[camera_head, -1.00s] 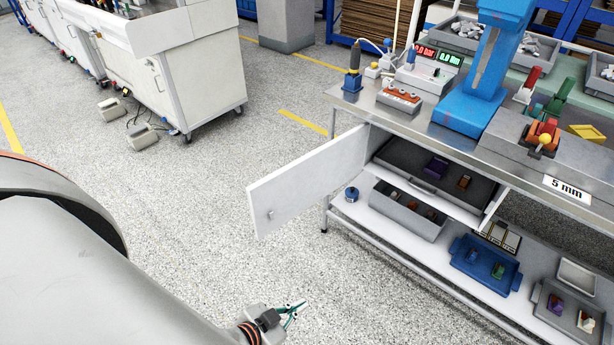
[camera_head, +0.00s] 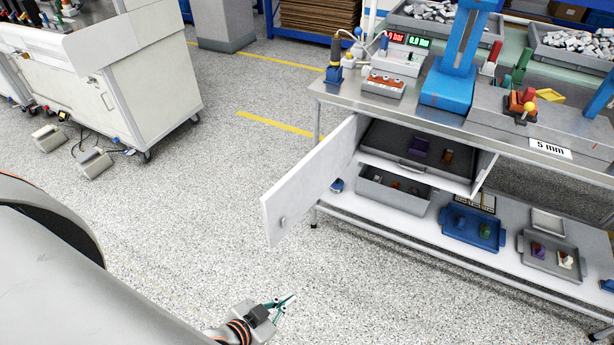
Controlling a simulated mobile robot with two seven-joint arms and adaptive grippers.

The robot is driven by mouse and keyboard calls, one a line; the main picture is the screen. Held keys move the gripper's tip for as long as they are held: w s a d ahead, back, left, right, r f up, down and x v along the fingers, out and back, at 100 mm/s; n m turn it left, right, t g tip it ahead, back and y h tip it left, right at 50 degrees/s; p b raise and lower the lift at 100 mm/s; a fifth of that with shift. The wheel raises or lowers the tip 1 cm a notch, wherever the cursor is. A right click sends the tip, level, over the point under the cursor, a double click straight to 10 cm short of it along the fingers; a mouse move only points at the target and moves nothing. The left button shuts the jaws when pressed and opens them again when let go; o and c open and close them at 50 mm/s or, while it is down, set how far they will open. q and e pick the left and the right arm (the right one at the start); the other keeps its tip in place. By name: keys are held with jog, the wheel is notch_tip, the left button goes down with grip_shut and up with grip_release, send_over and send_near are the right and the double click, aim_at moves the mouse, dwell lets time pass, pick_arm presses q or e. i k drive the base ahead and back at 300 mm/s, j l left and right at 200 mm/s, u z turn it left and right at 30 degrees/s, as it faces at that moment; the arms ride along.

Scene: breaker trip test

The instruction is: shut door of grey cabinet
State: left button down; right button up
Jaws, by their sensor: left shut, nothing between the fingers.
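The grey cabinet (camera_head: 484,172) hangs under the steel workbench, and its light grey door (camera_head: 309,186) stands wide open, swung out to the left. A small round knob shows near the door's lower left edge. Inside the cabinet is a dark grey tray (camera_head: 386,149) with a purple and an orange-brown item. My left gripper (camera_head: 284,303) is at the bottom centre, low in front of the door and apart from it. Its green-tipped fingers are together with nothing between them. My right gripper is not in view.
A lower shelf holds a grey bin (camera_head: 393,193), a blue tray (camera_head: 472,229) and another grey tray (camera_head: 551,257). A blue press (camera_head: 448,88) stands on the bench top. The speckled floor left of the door is clear. A white wheeled cart (camera_head: 152,100) stands upper left.

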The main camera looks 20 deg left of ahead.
aim_at(295, 193)
jog(key=j+z, duration=0.1)
jog(key=j, duration=0.2)
jog(key=k+j+z, duration=0.1)
jog(key=j, duration=0.2)
jog(key=k+j+z, duration=0.1)
jog(key=j, duration=0.2)
jog(key=j+z, duration=0.15)
jog(key=j, duration=0.3)
jog(key=k+j+z, duration=0.2)
jog(key=j, duration=0.25)
jog(key=i+j+z, duration=0.15)
jog(key=j, duration=0.35)
jog(key=j+z, duration=0.15)
jog(key=j, duration=0.3)
jog(key=i+j, duration=0.1)
jog(key=j, duration=0.3)
jog(key=i+j+z, duration=0.1)
jog(key=j, duration=0.3)
jog(key=k+j+z, duration=0.25)
jog(key=k+j, duration=0.65)
jog(key=j, duration=0.1)
